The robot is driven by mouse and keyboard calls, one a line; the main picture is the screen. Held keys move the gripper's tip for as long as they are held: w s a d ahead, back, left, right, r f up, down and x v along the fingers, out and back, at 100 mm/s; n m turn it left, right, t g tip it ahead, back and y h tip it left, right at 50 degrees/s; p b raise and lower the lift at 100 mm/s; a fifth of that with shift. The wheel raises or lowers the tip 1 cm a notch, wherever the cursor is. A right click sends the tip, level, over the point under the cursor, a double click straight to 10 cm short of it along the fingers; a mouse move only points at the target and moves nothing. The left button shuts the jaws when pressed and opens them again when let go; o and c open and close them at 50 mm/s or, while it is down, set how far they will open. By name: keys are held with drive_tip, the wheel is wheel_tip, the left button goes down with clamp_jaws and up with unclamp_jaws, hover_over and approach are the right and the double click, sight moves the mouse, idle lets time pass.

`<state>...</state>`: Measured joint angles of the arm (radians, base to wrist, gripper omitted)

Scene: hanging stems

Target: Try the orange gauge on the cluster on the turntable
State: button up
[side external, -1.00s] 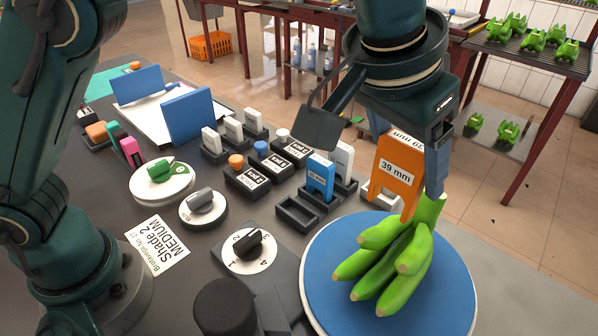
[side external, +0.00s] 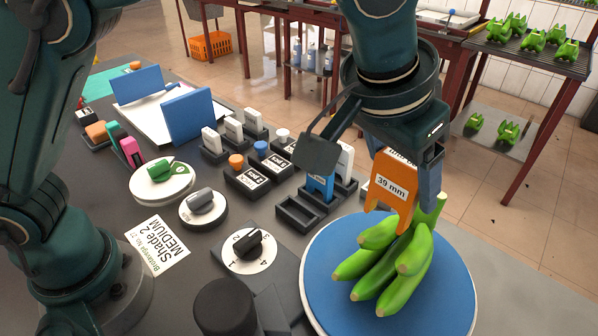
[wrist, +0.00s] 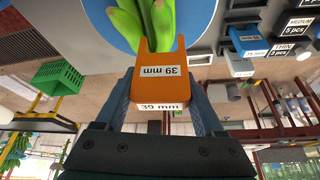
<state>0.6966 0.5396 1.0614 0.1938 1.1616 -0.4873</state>
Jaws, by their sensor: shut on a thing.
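The orange gauge (side external: 394,182) is a forked plate labelled "39 mm". My gripper (side external: 420,176) is shut on its upper end, and its prongs point down. In the wrist view the gauge (wrist: 160,82) sits between my two fingers (wrist: 162,108), its open fork towards the bananas. The green banana cluster (side external: 384,262) lies on the blue turntable (side external: 330,285), its stem end at the upper right. The gauge is just above the cluster's upper part, and the prong tips are close to the fruit. I cannot tell whether they touch.
A blue gauge (side external: 321,186) stands in a black rack (side external: 300,213) left of the turntable, with an empty slot in front. Dials (side external: 249,247), label blocks (side external: 248,178) and a shade card (side external: 157,245) lie further left. Banana clusters rest on a shelf (side external: 530,55) behind.

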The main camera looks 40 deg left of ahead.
sight(388, 226)
drive_tip(key=shift+f, duration=2.1)
idle(1.1)
drive_tip(key=shift+a+r, duration=0.15)
drive_tip(key=shift+r, duration=0.3)
drive_tip(key=shift+w+a+r+n, duration=0.15)
drive_tip(key=shift+a+r, duration=0.35)
drive_tip(key=shift+r, duration=0.1)
drive_tip(key=shift+w+a+r+n, duration=0.15)
drive_tip(key=shift+a+r, duration=0.35)
drive_tip(key=shift+r, duration=0.05)
drive_tip(key=s+a+r+n, duration=0.1)
drive_tip(key=s+a+r, duration=0.1)
drive_tip(key=a, duration=0.9)
drive_tip(key=s+a+r+n+y, duration=0.1)
drive_tip(key=s+a+r, duration=0.1)
drive_tip(key=a, duration=1)
drive_tip(key=shift+a+r, duration=0.2)
drive_tip(key=shift+a, duration=0.1)
drive_tip(key=shift+s+a, duration=0.2)
drive_tip(key=shift+a, duration=0.05)
drive_tip(key=shift+r, duration=0.1)
drive_tip(key=shift+r, duration=4.15)
